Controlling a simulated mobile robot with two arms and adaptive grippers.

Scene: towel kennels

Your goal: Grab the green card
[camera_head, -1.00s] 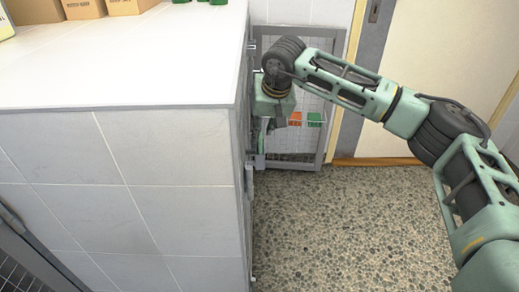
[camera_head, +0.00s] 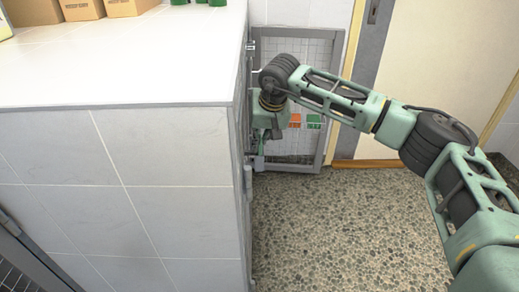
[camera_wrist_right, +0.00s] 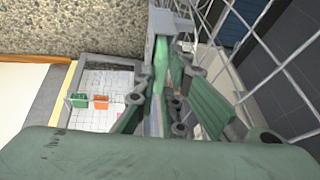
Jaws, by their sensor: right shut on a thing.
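A green card (camera_head: 314,121) hangs on the wire-mesh gate (camera_head: 338,105) beyond the counter, just right of an orange card (camera_head: 295,121). In the right wrist view the green card (camera_wrist_right: 79,100) is left of the orange card (camera_wrist_right: 101,102), apart from the fingers. My right gripper (camera_head: 262,145) points down beside the counter's right side, left of both cards. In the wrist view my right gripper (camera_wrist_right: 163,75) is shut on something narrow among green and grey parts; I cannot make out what. My left gripper is not in view.
The white-tiled counter (camera_head: 120,75) fills the left, with cardboard boxes (camera_head: 85,8) and green items (camera_head: 200,2) at the back. A cream door (camera_head: 430,60) stands behind my right arm. The speckled floor (camera_head: 340,235) is clear. Wire mesh (camera_wrist_right: 275,65) is close right of the gripper.

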